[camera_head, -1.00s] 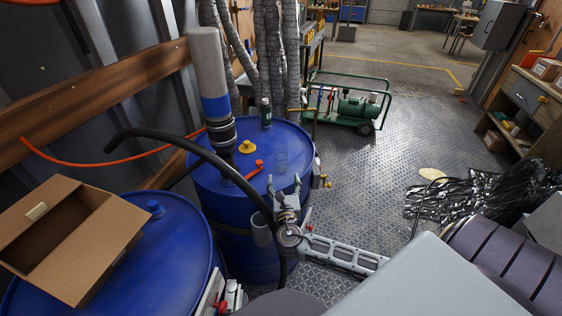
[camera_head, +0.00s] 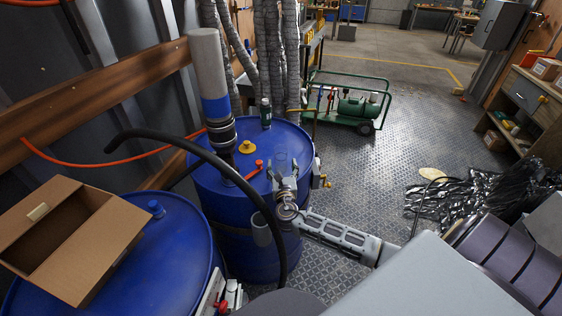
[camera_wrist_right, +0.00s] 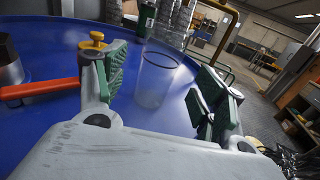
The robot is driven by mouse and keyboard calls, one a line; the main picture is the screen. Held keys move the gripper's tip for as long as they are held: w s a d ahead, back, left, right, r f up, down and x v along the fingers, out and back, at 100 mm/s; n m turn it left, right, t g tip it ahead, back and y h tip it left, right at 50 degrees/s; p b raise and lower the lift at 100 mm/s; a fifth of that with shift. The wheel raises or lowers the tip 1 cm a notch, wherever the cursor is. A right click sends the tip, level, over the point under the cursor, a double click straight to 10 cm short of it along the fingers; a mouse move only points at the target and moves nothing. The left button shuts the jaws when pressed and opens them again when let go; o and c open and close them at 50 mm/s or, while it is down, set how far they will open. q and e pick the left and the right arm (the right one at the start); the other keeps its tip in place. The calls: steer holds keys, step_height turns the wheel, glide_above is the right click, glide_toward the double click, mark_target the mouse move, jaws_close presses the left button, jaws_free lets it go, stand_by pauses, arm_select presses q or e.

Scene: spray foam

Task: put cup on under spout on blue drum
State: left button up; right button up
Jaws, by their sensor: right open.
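A clear, see-through cup (camera_head: 282,158) stands upright on top of the far blue drum (camera_head: 220,190). In the right wrist view the cup (camera_wrist_right: 158,78) shows between and just beyond the fingers. My right gripper (camera_head: 284,168) is at the near edge of the drum top, open, with its fingers on either side of the cup's near side. In the right wrist view the gripper (camera_wrist_right: 160,95) has green pads, apart from the cup. A small tap with a yellow part (camera_head: 322,182) is on the drum's right side, partly beside the gripper. My left gripper is not clearly seen.
A black hose (camera_head: 225,165) arches in front. An open cardboard box (camera_head: 70,235) sits on the near drum.

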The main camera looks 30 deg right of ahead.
mark_target(282, 162)
steer(key=shift+x, duration=2.75)
steer(key=shift+r, duration=0.1)
steer(key=c, duration=1.1)
steer(key=shift+r, duration=0.1)
steer(key=shift+r+p, duration=0.55)
steer(key=shift+r, duration=4.35)
